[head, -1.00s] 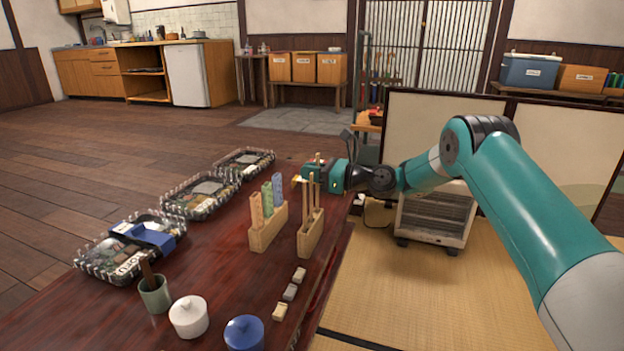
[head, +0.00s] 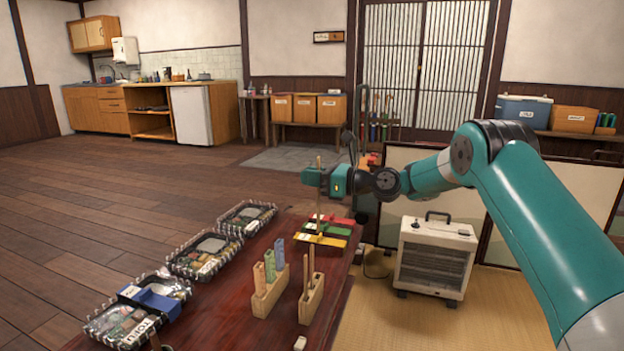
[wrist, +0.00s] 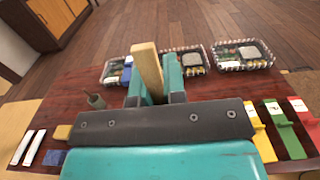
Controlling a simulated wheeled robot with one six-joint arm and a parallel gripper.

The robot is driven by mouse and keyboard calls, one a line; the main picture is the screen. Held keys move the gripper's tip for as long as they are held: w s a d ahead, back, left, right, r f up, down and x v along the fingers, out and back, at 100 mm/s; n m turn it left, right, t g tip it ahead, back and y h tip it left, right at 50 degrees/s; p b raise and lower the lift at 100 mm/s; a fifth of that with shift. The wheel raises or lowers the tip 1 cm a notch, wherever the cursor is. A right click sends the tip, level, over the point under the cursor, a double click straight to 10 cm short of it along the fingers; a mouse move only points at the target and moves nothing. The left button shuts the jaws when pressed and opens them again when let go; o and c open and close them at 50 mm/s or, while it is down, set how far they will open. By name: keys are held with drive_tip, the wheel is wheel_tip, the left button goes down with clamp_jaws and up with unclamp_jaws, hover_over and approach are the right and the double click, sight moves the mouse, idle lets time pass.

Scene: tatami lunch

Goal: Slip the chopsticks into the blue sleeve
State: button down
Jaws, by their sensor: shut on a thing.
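My gripper (head: 318,178) is shut on a pair of pale wooden chopsticks (head: 318,205), held upright above the table near the chopstick block. The chopsticks also show between the fingers in the wrist view (wrist: 147,70). The blue sleeve (head: 279,253) stands upright in a wooden rack (head: 270,301), with a green sleeve (head: 270,265) and an orange sleeve (head: 259,278) in front of it. The rack is left of and below my gripper. Whether the held chopsticks are one stick or two is hard to tell. The sleeves' openings are too small to make out.
A wooden block (head: 312,300) with other chopsticks stands right of the rack. Several lunch boxes (head: 205,254) line the table's left side. Yellow (head: 320,240), green (head: 327,229) and red (head: 330,220) flat pieces lie at the far end. A heater (head: 435,257) stands on the tatami.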

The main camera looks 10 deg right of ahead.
wheel_tip(320, 180, up, 7)
drive_tip(key=p, duration=0.8)
idle(0.4)
drive_tip(key=shift+r, duration=0.15)
